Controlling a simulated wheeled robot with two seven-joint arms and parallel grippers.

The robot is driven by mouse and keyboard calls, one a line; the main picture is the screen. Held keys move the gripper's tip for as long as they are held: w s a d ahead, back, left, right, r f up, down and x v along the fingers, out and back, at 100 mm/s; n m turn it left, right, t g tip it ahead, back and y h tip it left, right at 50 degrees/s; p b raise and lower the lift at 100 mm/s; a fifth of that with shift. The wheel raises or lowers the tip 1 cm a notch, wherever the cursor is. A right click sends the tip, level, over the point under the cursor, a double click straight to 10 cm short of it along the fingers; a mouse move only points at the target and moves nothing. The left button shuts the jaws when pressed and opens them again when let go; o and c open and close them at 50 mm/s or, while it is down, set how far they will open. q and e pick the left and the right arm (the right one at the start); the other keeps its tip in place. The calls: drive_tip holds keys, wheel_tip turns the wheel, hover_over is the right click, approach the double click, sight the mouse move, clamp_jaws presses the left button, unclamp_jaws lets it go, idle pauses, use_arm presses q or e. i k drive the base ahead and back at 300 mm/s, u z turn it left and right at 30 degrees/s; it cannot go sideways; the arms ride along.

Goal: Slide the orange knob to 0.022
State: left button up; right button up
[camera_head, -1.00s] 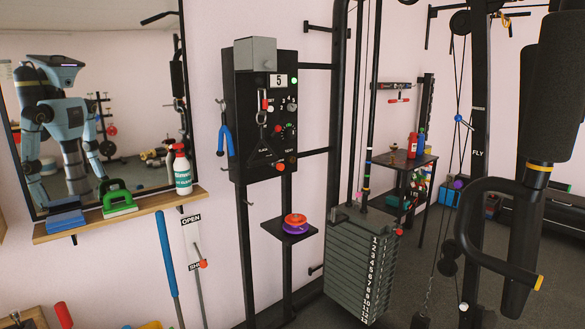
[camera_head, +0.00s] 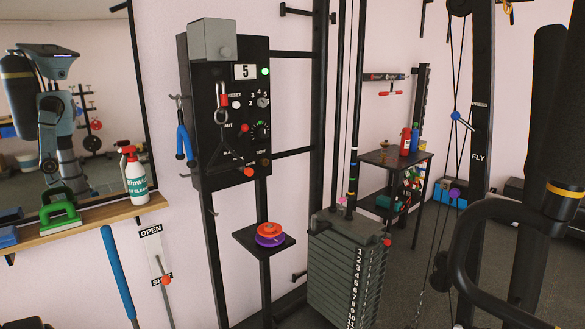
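An orange knob (camera_head: 166,281) is on a white upright strip (camera_head: 152,246) on the wall, below the shelf's right end. The strip has an OPEN label at its top and a SHUT label lower down. The knob is level with the SHUT label and covers part of its lettering. Two more orange-red knobs, an upper one (camera_head: 245,127) and a lower one (camera_head: 248,171), are on the black control panel (camera_head: 200,150). No scale reading for the knob is legible. Neither of my grippers shows; only my reflection appears in the mirror at left.
A wooden shelf (camera_head: 110,214) holds a spray bottle (camera_head: 137,175) and a green-handled brush (camera_head: 60,212). A blue handle (camera_head: 117,272) leans left of the strip. A small black stand (camera_head: 261,245) with stacked discs and a weight stack (camera_head: 340,275) are to the right.

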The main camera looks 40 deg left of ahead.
sight(249, 172)
drive_tip(key=u, duration=0.25)
drive_tip(key=i, duration=0.65)
drive_tip(key=u, duration=0.55)
